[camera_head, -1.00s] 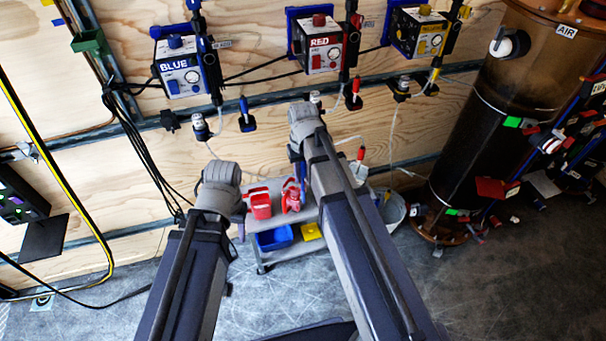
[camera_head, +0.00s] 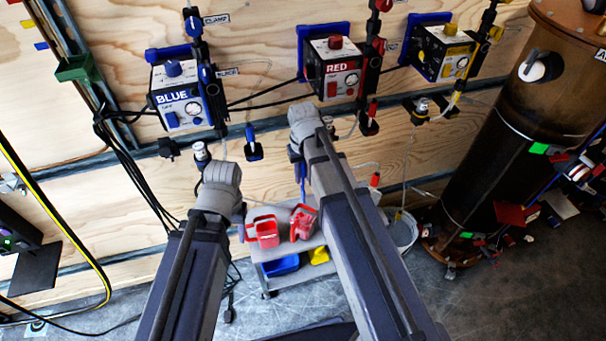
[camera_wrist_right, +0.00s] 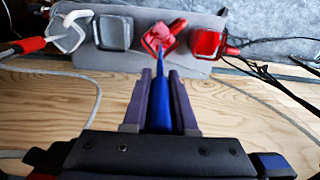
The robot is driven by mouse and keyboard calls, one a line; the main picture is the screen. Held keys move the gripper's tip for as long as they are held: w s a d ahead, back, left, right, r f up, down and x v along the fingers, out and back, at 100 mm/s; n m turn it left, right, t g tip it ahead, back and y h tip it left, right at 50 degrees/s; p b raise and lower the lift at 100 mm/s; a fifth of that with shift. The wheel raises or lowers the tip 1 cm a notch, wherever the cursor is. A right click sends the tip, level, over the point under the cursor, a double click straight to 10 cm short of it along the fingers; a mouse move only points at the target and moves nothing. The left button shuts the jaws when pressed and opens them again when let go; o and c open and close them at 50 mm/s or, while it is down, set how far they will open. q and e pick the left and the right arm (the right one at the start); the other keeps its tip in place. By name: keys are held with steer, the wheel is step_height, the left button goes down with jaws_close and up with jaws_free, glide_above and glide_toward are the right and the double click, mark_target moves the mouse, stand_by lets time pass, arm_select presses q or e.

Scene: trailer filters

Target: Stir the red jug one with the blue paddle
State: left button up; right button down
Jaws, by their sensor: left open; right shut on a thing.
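Two red jugs stand side by side on a grey shelf cart, the left one (camera_head: 264,231) and the right one (camera_head: 303,222). My right gripper (camera_wrist_right: 160,78) is shut on the blue paddle (camera_wrist_right: 160,103) by its handle in the right wrist view. The paddle's thin shaft reaches to the opening of one red jug (camera_wrist_right: 155,40). I cannot tell how deep its tip is. The other red jug (camera_wrist_right: 207,43) is beside it. In the head view my right arm hides most of its gripper. My left gripper's fingers are not visible there, only its arm.
Two pale jugs, one in the middle (camera_wrist_right: 113,32) and one at far left (camera_wrist_right: 68,40), share the cart top (camera_wrist_right: 145,62). A blue bin (camera_head: 281,265) is below. A brown tank (camera_head: 510,130) stands right.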

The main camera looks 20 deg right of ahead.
step_height(320, 180, down, 18)
steer(key=b, duration=1.8)
steer(key=shift+f+b, duration=0.25)
steer(key=shift+b, duration=0.05)
steer(key=shift+s, duration=0.2)
